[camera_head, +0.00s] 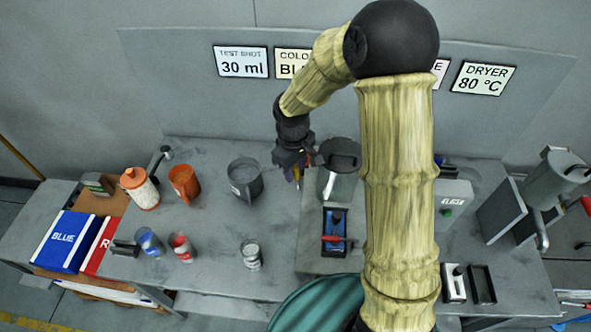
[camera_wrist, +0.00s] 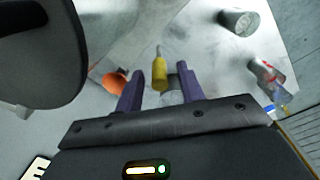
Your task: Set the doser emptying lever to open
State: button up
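The doser (camera_head: 334,185) appears to be the grey hopper unit with a dark round top at the centre of the bench. A yellow handle (camera_wrist: 160,74) with a thin metal tip, apparently the emptying lever, shows in the wrist view between my fingertips. A small yellow bit (camera_head: 297,174) of it shows in the head view beside the hopper. My gripper (camera_wrist: 160,90) is open, with a visible gap on both sides of the handle. In the head view my gripper (camera_head: 293,160) is just left of the hopper. The lever's pivot is hidden.
A large dark round part (camera_wrist: 40,50) is close at the left of the wrist view. A blue unit with a red handle (camera_head: 335,240) sits before the hopper. A grey jug (camera_head: 245,178), an orange jug (camera_head: 185,182) and several cups stand left. My arm hides bench behind it.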

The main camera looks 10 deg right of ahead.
jog(key=shift+f, duration=1.15)
jog(key=shift+c, duration=0.2)
grip_shut()
